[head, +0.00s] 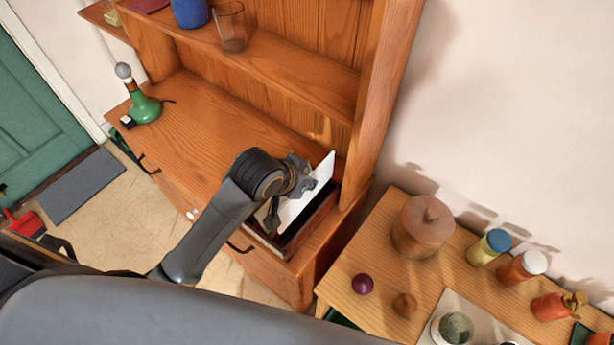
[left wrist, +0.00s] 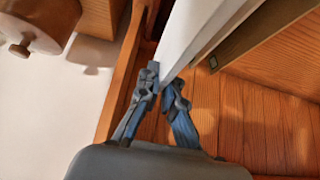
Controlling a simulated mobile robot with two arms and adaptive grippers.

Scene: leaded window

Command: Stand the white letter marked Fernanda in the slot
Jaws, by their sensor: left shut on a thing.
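My left gripper (head: 287,190) is shut on a flat white letter (head: 317,183), which stands on edge. In the left wrist view my left gripper (left wrist: 165,90) pinches the near end of the letter (left wrist: 192,36) between its two fingers. I cannot read a name on the letter. A dark wooden holder with a narrow slot (head: 318,216) is at the right end of the cabinet top, below the letter. The letter's lower edge is partly hidden, so I cannot tell whether it is inside the slot. My right gripper is not in view.
The wooden cabinet top (head: 205,115) is clear left of my arm, up to a green bottle-like object (head: 143,106). A shelf with a glass (head: 230,27) and a blue jar (head: 190,12) overhangs behind. A side table at right holds a round wooden pot (head: 423,228) and several jars.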

